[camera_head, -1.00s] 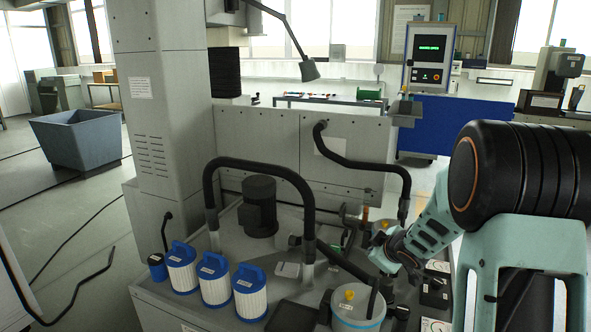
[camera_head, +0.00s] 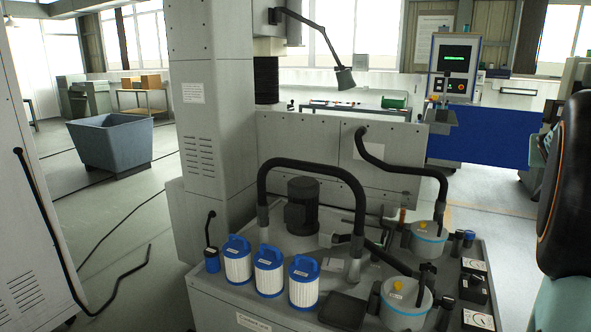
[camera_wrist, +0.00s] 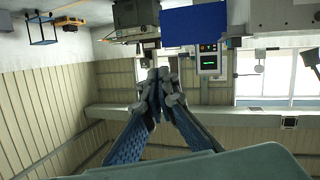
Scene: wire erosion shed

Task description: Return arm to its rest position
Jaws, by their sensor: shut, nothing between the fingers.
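My gripper (camera_wrist: 160,95) shows in the wrist view with its two fingers together and nothing between them. It points into open air toward the back of the room, and the room appears upside down there. In the head view the gripper is out of sight. Only a part of my arm shows at the right edge, clear of the machine top.
The machine top holds several blue-and-white filter cartridges (camera_head: 269,270), two lidded canisters (camera_head: 406,304), black hoses and a dark motor (camera_head: 301,206). A blue-grey bin (camera_head: 112,145) stands on the floor at left. A control panel (camera_head: 453,68) stands at the back right.

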